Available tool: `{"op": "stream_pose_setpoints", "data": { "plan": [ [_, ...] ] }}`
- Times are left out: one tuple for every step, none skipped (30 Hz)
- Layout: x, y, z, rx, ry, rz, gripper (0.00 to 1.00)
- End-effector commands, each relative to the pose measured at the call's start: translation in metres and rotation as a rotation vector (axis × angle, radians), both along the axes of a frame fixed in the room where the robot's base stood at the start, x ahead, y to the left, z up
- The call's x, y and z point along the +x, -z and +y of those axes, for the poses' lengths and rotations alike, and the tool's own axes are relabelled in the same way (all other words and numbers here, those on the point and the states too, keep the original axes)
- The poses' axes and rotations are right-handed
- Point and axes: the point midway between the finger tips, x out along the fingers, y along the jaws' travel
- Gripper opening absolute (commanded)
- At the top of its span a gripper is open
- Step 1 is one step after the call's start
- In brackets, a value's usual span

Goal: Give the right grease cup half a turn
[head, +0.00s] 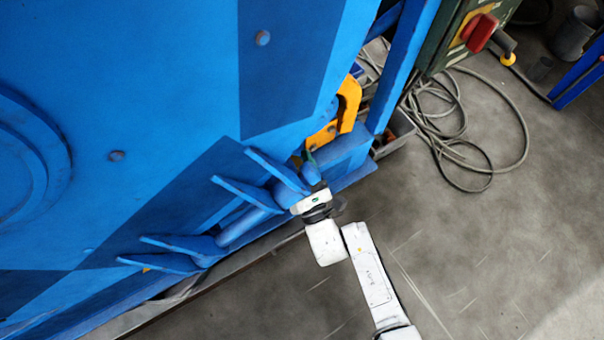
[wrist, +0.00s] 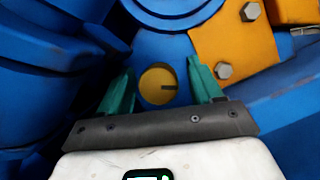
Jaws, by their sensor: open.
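A round brass-coloured disc with a dark mark on its right half, which looks like the grease cup (wrist: 155,76), sits in a blue housing in the wrist view. My gripper (wrist: 160,87) is open, with one green finger on each side of the cup. Gaps show between the fingers and the cup, and I cannot tell how deep the fingers reach. In the head view my gripper (head: 311,161) is at the right end of the blue hinge barrel, by the machine's lower edge. The cup is hidden there.
An orange bracket (wrist: 235,42) with bolts is right of the cup. Blue hinge plates (head: 243,192) stick out left of my gripper. An orange hook (head: 348,101) is above it. Grey cables (head: 470,150) lie on the floor at right.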

Motion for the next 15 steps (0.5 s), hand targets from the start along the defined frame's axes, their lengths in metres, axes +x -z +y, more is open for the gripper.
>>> {"op": "stream_pose_setpoints", "data": {
  "plan": [
    [-0.003,0.000,-0.001,-0.002,-0.001,0.005,0.65],
    [-0.006,0.000,-0.002,-0.002,-0.002,0.004,0.65],
    [-0.010,0.001,-0.004,-0.002,-0.003,0.006,0.65],
    [-0.014,0.002,-0.006,-0.002,-0.003,0.006,0.65],
    [-0.018,0.003,-0.008,-0.002,-0.004,0.006,0.65],
    [-0.024,0.005,-0.010,-0.003,-0.005,0.006,0.65],
    [-0.025,0.007,-0.012,-0.003,-0.003,0.006,0.65],
    [-0.028,0.008,-0.014,-0.003,-0.002,0.006,0.65],
    [-0.033,0.010,-0.016,-0.002,-0.002,0.005,0.65],
    [-0.036,0.011,-0.018,-0.002,-0.001,0.006,0.65],
    [-0.039,0.013,-0.020,-0.001,-0.001,0.006,0.65],
    [-0.044,0.014,-0.022,-0.001,-0.001,0.006,0.65],
    [-0.050,0.019,-0.025,-0.001,0.001,0.006,0.65],
    [-0.055,0.023,-0.028,-0.002,0.000,0.006,0.65],
    [-0.061,0.026,-0.031,-0.002,0.000,0.006,0.65]
  ]
}}
